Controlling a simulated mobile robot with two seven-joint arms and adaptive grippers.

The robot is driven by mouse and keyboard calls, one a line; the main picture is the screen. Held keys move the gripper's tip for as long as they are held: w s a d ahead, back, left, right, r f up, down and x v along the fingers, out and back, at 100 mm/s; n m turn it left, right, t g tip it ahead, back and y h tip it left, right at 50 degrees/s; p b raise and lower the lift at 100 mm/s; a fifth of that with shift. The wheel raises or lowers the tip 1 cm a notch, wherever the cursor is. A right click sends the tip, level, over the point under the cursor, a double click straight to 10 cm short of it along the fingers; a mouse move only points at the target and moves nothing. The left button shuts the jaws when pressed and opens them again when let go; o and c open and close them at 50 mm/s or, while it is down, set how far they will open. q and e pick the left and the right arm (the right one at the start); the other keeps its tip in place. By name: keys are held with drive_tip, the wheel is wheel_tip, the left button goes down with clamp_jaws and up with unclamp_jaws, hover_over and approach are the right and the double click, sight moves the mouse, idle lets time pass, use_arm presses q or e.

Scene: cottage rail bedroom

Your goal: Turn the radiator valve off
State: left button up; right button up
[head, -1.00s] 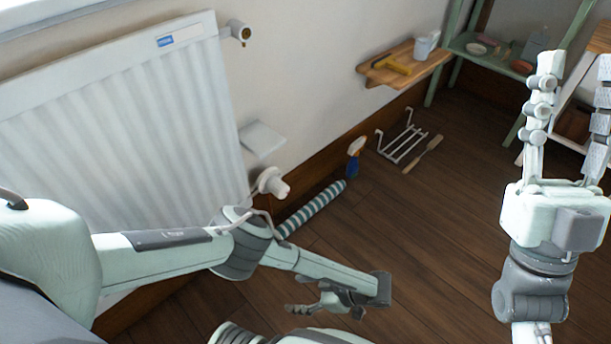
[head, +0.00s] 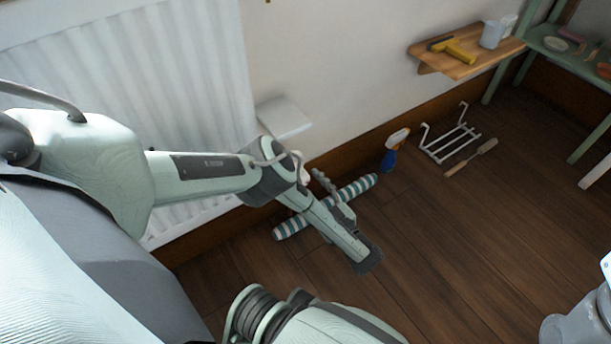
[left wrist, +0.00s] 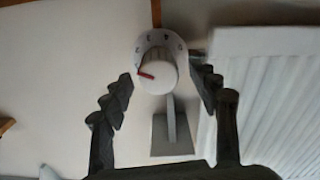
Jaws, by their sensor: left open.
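The radiator valve is a white round knob (left wrist: 158,76) in the left wrist view, with a red pointer mark on its lower left and a marked ring above it. My left gripper (head: 328,184) is open; its dark fingers stand on both sides of the knob in the wrist view, with gaps visible. I cannot tell how deep the knob lies between them. In the head view my left arm hides most of the valve. The white ribbed radiator (head: 130,70) is on the wall, and also at the right of the wrist view (left wrist: 275,90). My right gripper's fingers are out of view.
A small white shelf (head: 284,117) juts from the wall above the arm. A wooden shelf (head: 465,62) hangs at upper right.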

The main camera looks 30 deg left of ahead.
use_arm(q)
drive_tip(key=shift+w+a, duration=0.15)
drive_tip(key=shift+a, duration=0.1)
drive_tip(key=c, duration=1.1)
drive_tip(key=shift+c, duration=0.2)
